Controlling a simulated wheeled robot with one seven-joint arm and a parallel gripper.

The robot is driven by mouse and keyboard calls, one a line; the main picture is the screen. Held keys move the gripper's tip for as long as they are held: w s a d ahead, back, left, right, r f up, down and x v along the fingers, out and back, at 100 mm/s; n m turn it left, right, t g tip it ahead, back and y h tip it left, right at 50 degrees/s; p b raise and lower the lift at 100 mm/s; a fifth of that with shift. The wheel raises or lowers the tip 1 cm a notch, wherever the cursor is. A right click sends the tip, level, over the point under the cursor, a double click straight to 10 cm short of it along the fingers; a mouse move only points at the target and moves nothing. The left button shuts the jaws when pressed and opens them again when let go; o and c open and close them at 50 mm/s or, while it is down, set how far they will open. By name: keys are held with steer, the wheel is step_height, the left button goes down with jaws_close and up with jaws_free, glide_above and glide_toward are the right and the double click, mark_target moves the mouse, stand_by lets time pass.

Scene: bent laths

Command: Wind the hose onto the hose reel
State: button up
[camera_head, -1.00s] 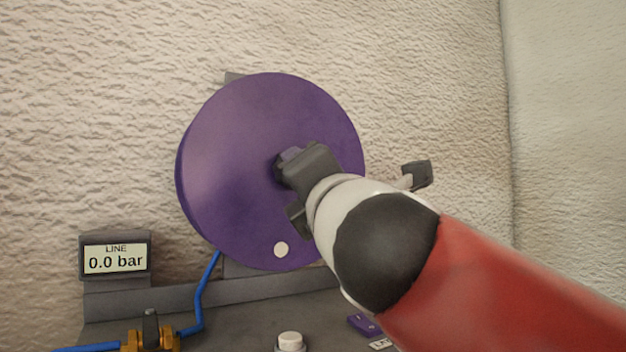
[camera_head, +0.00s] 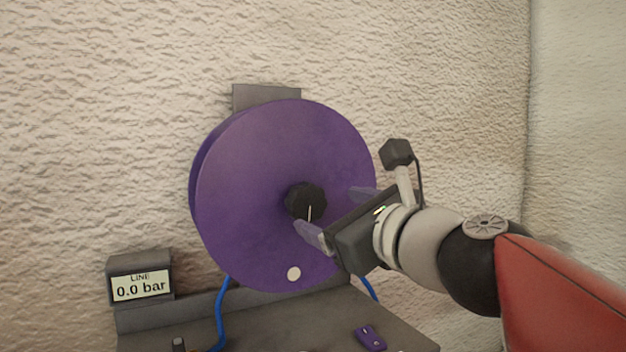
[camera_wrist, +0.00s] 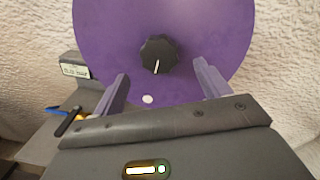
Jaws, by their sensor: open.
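The purple hose reel (camera_head: 260,165) is a large disc mounted on the wall, with a black knob (camera_head: 305,200) bearing a white line at its centre and a white dot low on its face. The blue hose (camera_head: 220,315) hangs below the reel at left, and another blue length shows at its lower right. My gripper (camera_head: 335,210) is open and empty, in front of the reel just right of the knob. In the wrist view the knob (camera_wrist: 158,55) lies beyond the gap between the two fingers, clear of both.
A display (camera_head: 140,285) reading "LINE 0.0 bar" stands at the left on a grey bench (camera_head: 300,325). A small purple tag-like piece (camera_head: 370,338) lies on the bench at the right. The rough wall (camera_head: 90,120) is close behind the reel.

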mark_target(311, 204)
steer(key=x, duration=0.7)
steer(key=shift+w+a+f, duration=0.1)
steer(key=shift+w+a, duration=0.05)
steer(key=shift+w, duration=0.05)
steer(key=shift+c, duration=0.3)
steer(key=c, duration=1.3)
steer(key=shift+w, duration=0.1)
steer(key=shift+c, duration=0.2)
